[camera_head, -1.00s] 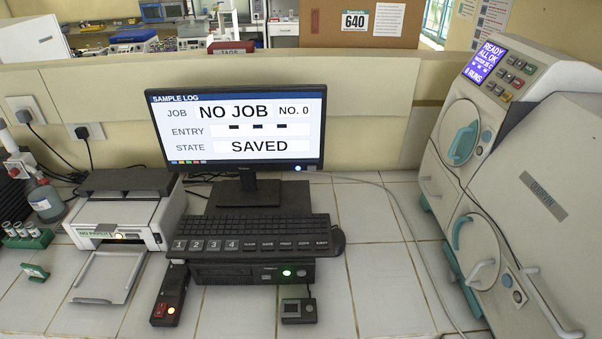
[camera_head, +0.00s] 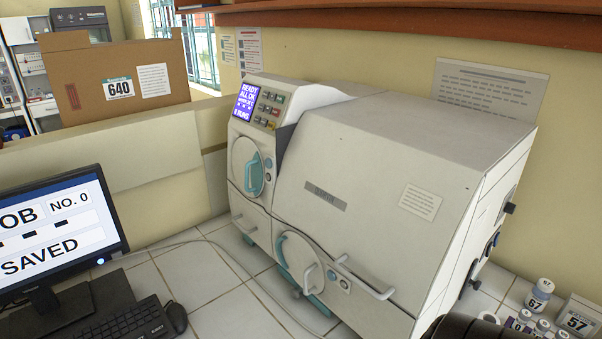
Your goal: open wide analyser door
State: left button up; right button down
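The analyser (camera_head: 395,148) is a large white machine that fills the middle of the head view. Its wide slanted front panel (camera_head: 345,215) carries a grey name plate and looks shut. A white bar handle (camera_head: 365,280) runs along the panel's lower edge. A second round port with a white handle (camera_head: 301,262) sits lower down.
A monitor (camera_head: 58,228) and keyboard (camera_head: 130,322) stand at the left. Small numbered bottles (camera_head: 538,295) and a box marked 57 (camera_head: 577,318) stand at the lower right. A low partition (camera_head: 100,170) runs behind. Tiles (camera_head: 195,270) between keyboard and analyser are clear except for a cable.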

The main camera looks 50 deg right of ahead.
aim_at(399, 216)
jog(key=z, duration=1.7)
